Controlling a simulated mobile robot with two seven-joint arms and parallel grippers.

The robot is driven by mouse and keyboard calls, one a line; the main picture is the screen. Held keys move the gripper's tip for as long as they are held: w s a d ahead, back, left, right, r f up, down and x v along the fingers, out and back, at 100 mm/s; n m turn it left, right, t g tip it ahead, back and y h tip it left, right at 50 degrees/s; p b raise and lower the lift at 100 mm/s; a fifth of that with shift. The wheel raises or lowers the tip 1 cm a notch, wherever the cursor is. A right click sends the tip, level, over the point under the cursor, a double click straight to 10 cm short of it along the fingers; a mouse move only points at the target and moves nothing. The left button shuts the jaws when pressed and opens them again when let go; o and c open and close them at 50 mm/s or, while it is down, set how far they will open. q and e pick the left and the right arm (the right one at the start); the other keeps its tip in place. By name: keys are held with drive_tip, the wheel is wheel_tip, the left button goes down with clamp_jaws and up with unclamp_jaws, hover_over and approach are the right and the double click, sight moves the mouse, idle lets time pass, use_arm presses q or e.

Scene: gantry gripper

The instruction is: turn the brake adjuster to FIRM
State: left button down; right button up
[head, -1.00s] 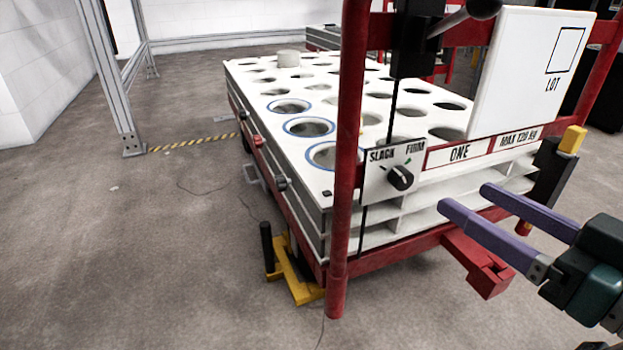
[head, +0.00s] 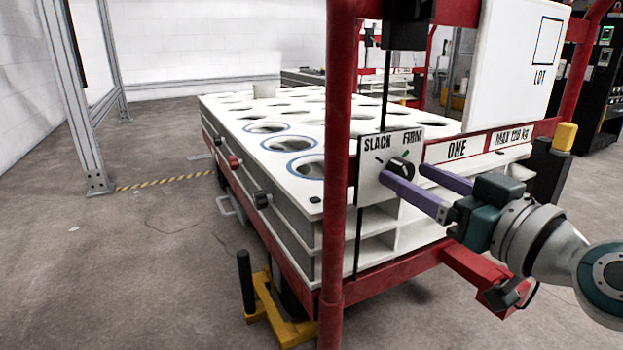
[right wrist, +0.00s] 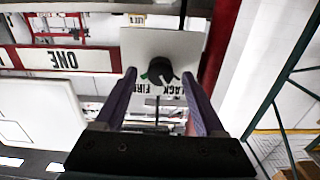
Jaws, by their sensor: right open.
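The brake adjuster is a black round knob (head: 402,166) on a white plate (head: 368,182) marked SLACK at left and FIRM at right, with a green mark by FIRM. My right gripper (head: 403,171) is open in front of the plate, its purple fingers either side of the knob in the picture. In the upside-down right wrist view the knob (right wrist: 161,70) sits between the open fingertips (right wrist: 160,76). A pale line on it seems to point to the SLACK side. Contact cannot be told. My left gripper is not in view.
A red post (head: 338,230) stands close left of the plate. A white board marked LOT (head: 515,75) hangs at upper right, above the ONE label (head: 457,149). The white cart top (head: 225,108) has several round holes. A yellow foot (head: 290,330) stands low in front.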

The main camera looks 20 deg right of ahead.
drive_tip(key=shift+w, duration=0.3)
drive_tip(key=shift+c, duration=0.4)
clamp_jaws()
